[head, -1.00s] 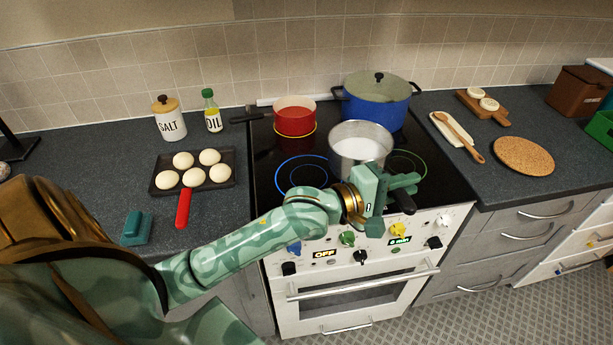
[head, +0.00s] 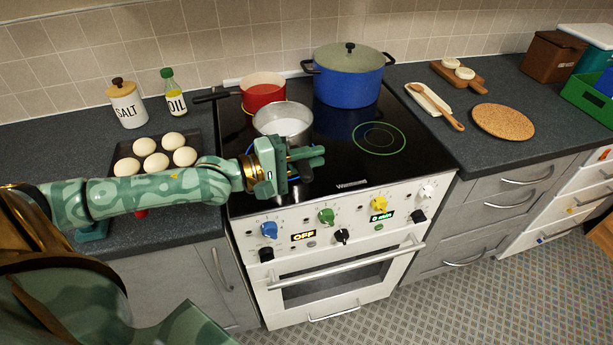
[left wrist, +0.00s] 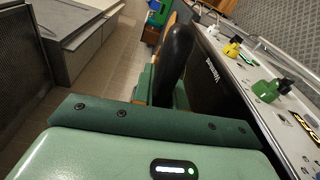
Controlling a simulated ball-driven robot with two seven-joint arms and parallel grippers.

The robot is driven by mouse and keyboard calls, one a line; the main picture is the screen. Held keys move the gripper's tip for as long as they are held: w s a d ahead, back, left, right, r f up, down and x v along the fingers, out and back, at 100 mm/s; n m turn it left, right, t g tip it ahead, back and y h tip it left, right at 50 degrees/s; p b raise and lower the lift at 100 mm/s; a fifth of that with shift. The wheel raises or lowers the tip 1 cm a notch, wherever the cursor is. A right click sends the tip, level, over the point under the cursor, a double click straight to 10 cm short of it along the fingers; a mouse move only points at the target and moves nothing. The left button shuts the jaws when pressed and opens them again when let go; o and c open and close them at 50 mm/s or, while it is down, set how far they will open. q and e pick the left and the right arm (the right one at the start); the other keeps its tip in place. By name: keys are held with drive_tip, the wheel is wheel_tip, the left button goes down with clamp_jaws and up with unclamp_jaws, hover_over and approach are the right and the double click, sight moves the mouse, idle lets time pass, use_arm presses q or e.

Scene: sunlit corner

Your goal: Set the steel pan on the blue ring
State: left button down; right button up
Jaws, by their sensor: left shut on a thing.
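The steel pan (head: 284,120), a silver pot with pale contents, is over the front left of the black hob. My left gripper (head: 306,160) is at its near side, shut on the pan's black handle (left wrist: 176,58), which shows between the fingers in the left wrist view. The blue ring is hidden, or nearly so, behind the pan and my left gripper. I cannot tell whether the pan touches the glass or hangs just above it. My right gripper is out of view.
A red pan (head: 263,92) stands just behind the steel pan. A blue lidded pot (head: 349,85) stands at the back right of the hob. The green ring (head: 379,138) at front right is bare. A tray of eggs (head: 123,140) lies left of the hob.

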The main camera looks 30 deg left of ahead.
use_arm(q)
drive_tip(key=f+b, duration=0.1)
drive_tip(key=f, duration=0.1)
drive_tip(key=a+f+b, duration=0.1)
drive_tip(key=f, duration=0.1)
drive_tip(key=shift+s+f, duration=0.15)
drive_tip(key=shift+s, duration=0.05)
drive_tip(key=c, duration=1.4)
unclamp_jaws()
